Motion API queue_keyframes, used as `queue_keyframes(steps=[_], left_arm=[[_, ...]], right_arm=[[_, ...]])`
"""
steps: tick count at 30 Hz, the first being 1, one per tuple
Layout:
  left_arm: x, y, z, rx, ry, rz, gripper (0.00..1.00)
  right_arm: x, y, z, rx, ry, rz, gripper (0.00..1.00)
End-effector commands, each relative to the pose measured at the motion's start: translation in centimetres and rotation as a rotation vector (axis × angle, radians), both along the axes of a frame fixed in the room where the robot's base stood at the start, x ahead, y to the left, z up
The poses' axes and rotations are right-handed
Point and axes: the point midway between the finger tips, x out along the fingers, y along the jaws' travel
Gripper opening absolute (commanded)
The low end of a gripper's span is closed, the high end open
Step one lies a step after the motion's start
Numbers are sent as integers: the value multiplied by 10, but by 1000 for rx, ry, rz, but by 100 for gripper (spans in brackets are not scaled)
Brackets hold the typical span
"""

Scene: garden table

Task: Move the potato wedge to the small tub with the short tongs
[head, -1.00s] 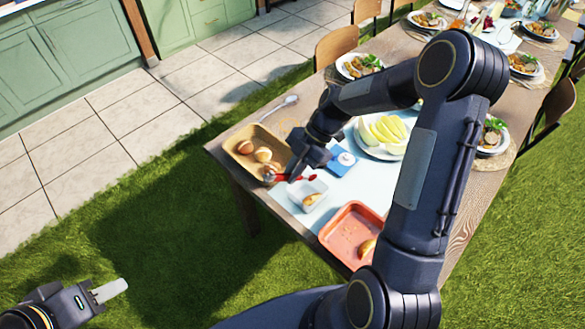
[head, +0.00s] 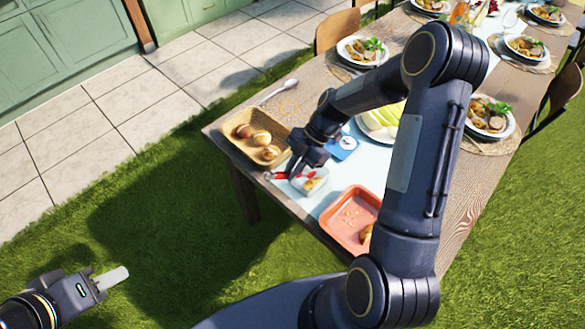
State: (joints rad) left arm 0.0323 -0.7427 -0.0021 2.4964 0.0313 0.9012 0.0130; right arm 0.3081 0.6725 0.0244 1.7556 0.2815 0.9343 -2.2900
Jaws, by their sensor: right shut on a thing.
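The short red tongs (head: 278,176) are in my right gripper (head: 297,174), which is shut on them at the table's near edge. Their red tips reach over the small clear tub (head: 322,188). An orange-brown piece, likely a potato wedge, shows inside the tub beside the tips; whether the tips touch it I cannot tell. Another potato wedge (head: 367,234) lies in the red tray (head: 352,202), partly hidden by my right arm. My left gripper (head: 112,278) hangs over the grass, away from the table; its fingers overlap in view.
A tan tray (head: 238,148) with several brown round items stands left of the tub, with a spoon (head: 278,91) behind it. A blue scale (head: 344,146) and a plate of pale green wedges (head: 382,122) are behind the tub. Set plates fill the far table.

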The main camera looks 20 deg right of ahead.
Motion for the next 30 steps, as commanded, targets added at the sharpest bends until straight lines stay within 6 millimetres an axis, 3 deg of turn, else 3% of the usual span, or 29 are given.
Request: queue_keyframes(steps=[2,3,6,23,30], left_arm=[[0,0,0,0,0,0,36],[0,0,0,0,0,0,36],[0,0,0,0,0,0,36],[0,0,1,0,0,0,36],[0,0,14,0,0,0,36]], right_arm=[[0,0,0,0,0,0,0],[0,0,0,0,0,0,15],[0,0,0,0,0,0,26],[0,0,2,0,0,0,26],[0,0,34,1,-2,-2,26]])
